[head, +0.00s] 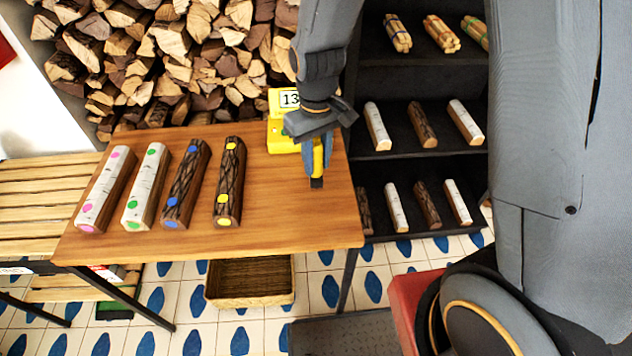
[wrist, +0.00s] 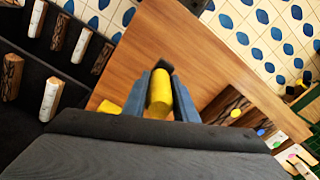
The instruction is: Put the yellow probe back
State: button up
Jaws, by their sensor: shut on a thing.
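The yellow probe (head: 318,158) is between the blue-grey fingers of my gripper (head: 319,168), with its dark tip pointing down over the right end of the wooden table. In the wrist view the yellow probe (wrist: 160,92) lies between both fingers of my gripper (wrist: 161,85), which are shut on it. I cannot tell whether the tip touches the table. A yellow meter (head: 280,138) stands just left of the probe, with a display reading 13. My wrist hides part of it. A yellow corner of the meter (wrist: 108,107) shows in the wrist view.
Several split logs with coloured dots, such as the yellow-dotted dark log (head: 229,182), lie on the table (head: 290,215) left of the meter. A dark shelf (head: 400,80) with logs and bundles stands at the right. A wicker basket (head: 250,297) is below the table.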

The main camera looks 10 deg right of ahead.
aim_at(317, 182)
jog(key=shift+f+p, duration=0.85)
jog(key=shift+f, duration=2.85)
jog(key=shift+f, duration=0.15)
jog(key=o, duration=1)
jog(key=shift+o, duration=0.2)
